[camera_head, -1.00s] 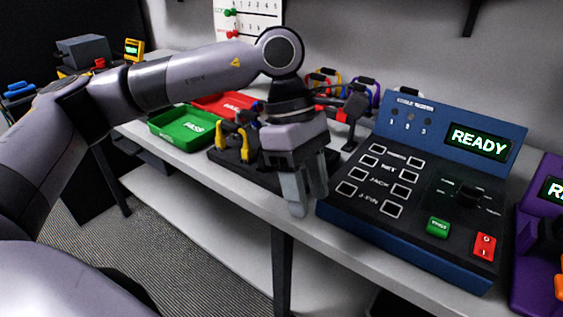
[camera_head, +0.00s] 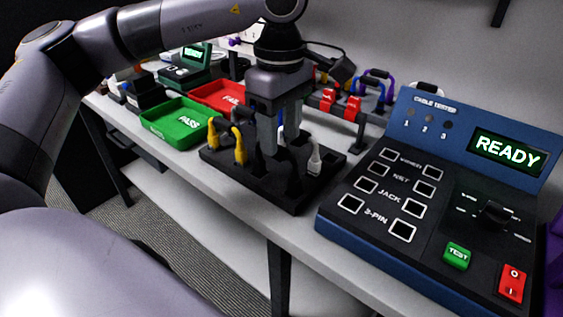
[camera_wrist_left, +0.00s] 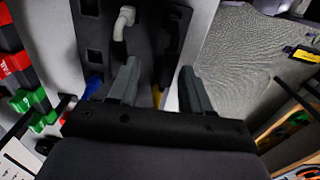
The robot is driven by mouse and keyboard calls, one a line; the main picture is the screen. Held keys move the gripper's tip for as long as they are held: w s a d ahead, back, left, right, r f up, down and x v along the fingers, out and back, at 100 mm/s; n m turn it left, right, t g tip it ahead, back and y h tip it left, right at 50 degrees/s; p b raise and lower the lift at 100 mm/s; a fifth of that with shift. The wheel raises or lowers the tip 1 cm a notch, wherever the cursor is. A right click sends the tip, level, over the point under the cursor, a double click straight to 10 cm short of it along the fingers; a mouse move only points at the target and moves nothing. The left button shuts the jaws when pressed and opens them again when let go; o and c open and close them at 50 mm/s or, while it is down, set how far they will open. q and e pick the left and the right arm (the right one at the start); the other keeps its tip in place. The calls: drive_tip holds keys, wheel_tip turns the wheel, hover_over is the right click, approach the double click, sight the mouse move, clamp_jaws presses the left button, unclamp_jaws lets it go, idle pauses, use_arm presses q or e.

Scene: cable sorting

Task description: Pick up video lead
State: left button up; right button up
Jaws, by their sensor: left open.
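My left gripper (camera_head: 280,142) is open above the black cable rack (camera_head: 222,170), its fingers pointing down among the leads. It also shows in the left wrist view (camera_wrist_left: 160,70), with nothing visibly held between the fingertips. The rack holds yellow leads (camera_head: 239,147), a light grey lead (camera_head: 314,160) and dark leads that are hard to separate. In the left wrist view the grey lead (camera_wrist_left: 122,22) stands ahead of the fingers, and a blue lead (camera_wrist_left: 93,86) shows beside the left finger. I cannot tell which lead is the video lead. My right gripper is out of view.
The blue cable tester (camera_head: 455,117) reads READY and stands right of the rack. A green PASS tray (camera_head: 165,124) and a red FAIL tray (camera_head: 215,92) lie to the left. A stand with colored clips (camera_head: 352,105) is behind. The table's front edge is close to the rack.

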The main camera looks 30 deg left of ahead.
use_arm(q)
drive_tip(key=f, duration=0.2)
drive_tip(key=s+f, duration=0.1)
drive_tip(key=f, duration=0.1)
drive_tip(key=shift+a+f, duration=0.2)
drive_tip(key=shift+f, duration=0.75)
clamp_jaws()
